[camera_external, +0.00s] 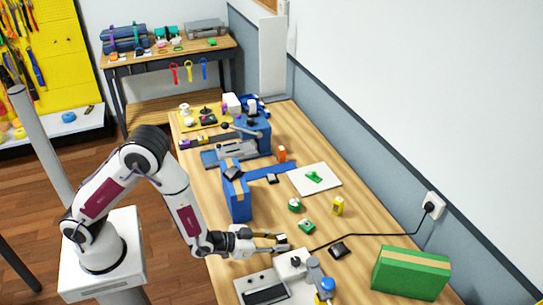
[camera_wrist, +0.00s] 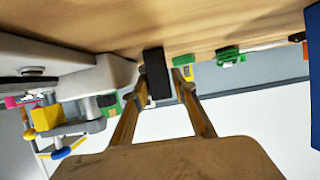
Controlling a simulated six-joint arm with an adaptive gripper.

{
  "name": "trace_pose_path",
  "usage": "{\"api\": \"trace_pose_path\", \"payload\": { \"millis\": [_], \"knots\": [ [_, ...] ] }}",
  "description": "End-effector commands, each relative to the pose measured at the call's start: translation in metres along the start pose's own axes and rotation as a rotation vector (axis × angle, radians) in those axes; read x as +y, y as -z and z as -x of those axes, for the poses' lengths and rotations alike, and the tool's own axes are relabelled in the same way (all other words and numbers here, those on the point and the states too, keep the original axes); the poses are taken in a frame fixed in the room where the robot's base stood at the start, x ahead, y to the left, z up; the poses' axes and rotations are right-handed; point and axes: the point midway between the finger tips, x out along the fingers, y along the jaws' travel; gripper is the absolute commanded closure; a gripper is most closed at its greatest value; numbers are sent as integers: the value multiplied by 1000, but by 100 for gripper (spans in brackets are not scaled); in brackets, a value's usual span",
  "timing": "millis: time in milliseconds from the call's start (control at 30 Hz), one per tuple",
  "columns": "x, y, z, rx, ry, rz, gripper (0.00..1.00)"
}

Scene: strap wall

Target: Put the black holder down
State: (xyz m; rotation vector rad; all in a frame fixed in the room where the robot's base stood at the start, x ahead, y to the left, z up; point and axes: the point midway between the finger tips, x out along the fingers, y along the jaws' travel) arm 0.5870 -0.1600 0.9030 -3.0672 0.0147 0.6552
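The black holder (camera_wrist: 157,74) is a small dark block between the two brown fingertips of my gripper (camera_wrist: 160,82) in the wrist view. The fingers stand at its two sides and appear to grip it. In the external view my gripper (camera_external: 281,243) reaches in from the left, low over the wooden table (camera_external: 235,268), with the small dark holder (camera_external: 282,238) at its tips. I cannot tell exactly how far the holder is above the table.
A white machine (camera_external: 292,264) with blue and yellow parts stands just in front. A blue stand (camera_external: 237,200) is behind left.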

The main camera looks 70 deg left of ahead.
Motion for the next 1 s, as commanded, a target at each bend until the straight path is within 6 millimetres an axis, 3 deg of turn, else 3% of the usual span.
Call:
{"api": "trace_pose_path", "payload": {
  "millis": [500,1000],
  "knots": [
    [0,0,54,2,-1,1,73],
    [0,0,58,2,0,1,73]
  ]
}}
